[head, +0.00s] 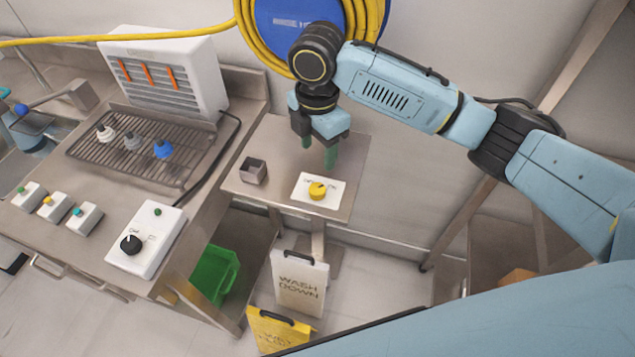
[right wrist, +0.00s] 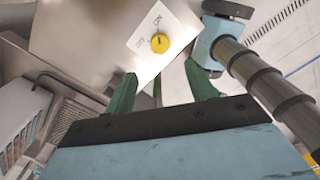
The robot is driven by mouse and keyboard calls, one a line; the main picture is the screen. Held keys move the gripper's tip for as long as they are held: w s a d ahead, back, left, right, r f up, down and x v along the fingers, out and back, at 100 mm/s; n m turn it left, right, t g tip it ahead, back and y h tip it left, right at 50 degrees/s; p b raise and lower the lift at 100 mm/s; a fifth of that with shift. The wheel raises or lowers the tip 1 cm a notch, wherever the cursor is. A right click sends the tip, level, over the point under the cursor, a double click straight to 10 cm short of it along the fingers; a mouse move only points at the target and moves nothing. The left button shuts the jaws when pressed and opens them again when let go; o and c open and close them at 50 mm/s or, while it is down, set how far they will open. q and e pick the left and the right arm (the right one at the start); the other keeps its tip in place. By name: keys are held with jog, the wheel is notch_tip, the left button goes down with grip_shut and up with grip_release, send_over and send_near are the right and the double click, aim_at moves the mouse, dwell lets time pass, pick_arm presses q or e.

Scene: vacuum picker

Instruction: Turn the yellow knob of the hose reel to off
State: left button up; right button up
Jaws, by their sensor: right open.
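The yellow knob (head: 317,190) sits on a white label plate (head: 328,202) on a small steel shelf below the hose reel (head: 295,25). The knob also shows in the right wrist view (right wrist: 160,43), with lettering on the plate (right wrist: 145,35) beside it; the words are too small to read surely. My right gripper (head: 318,155) is open and empty, with green fingers, above and behind the knob in the head view. In the right wrist view the fingers (right wrist: 165,90) are apart and the knob lies beyond their tips, not touched. My left gripper is not in view.
A small dark square cup (head: 253,171) stands on the shelf left of the plate. A bench with a rack (head: 142,145), a white heater box (head: 170,75) and a black-knob control box (head: 147,238) is at left. A green bin (head: 214,274) and signs (head: 299,284) stand below.

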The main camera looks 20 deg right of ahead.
aim_at(318, 188)
notch_tip(318, 188, down, 12)
jog(key=shift+r, duration=0.1)
dwell(0.4)
jog(key=c, duration=1)
jog(key=shift+o, duration=0.2)
